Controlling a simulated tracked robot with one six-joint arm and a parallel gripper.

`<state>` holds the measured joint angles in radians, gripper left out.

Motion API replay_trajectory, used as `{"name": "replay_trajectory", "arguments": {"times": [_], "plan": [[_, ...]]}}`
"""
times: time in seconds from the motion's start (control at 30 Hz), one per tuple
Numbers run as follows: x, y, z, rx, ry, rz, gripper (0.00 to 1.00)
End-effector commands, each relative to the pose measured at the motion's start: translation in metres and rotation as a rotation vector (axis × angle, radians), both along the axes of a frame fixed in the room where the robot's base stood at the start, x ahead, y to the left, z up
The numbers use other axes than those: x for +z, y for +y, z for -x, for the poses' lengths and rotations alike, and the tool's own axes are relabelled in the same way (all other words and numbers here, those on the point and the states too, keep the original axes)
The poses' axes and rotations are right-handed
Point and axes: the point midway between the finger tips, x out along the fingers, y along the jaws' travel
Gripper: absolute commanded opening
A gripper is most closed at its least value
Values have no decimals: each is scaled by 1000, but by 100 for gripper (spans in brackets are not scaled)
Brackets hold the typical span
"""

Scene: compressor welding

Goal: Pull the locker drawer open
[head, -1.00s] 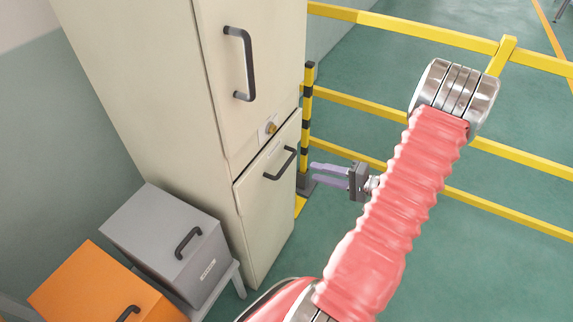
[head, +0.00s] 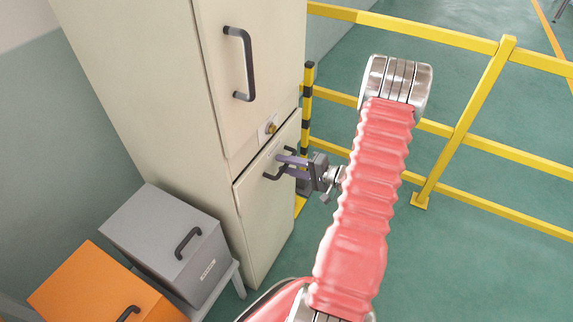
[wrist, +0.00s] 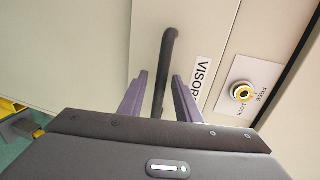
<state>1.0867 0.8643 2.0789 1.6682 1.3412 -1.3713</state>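The beige locker (head: 135,95) stands at the left with its drawer (head: 262,215) in the lower part; the drawer front looks shut. The drawer's dark bar handle (head: 272,176) also shows in the wrist view (wrist: 165,72). My gripper (head: 285,165) is at this handle. In the wrist view its two purple fingers (wrist: 158,98) stand apart, one on each side of the handle bar, with gaps visible between bar and fingers. The far end of the handle runs out beyond the fingertips; its near end is hidden by the gripper body.
A lock knob (wrist: 243,92) with FREE and LOCK marks and a VISOR label (wrist: 201,82) sit beside the handle. The upper door has its own handle (head: 240,62). Grey (head: 165,235) and orange (head: 95,285) boxes stand lower left. Yellow railing (head: 465,110) runs behind my arm.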

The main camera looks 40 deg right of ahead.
Motion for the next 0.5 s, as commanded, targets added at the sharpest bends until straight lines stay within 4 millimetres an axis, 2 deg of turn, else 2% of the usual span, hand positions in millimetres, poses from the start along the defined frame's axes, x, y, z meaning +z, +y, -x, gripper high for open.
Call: {"name": "replay_trajectory", "arguments": {"times": [0.33, 0.5], "plan": [[-1, 1, -3, -1, 0, 0, 30], [-1, 1, -3, 0, 0, 0, 18]]}}
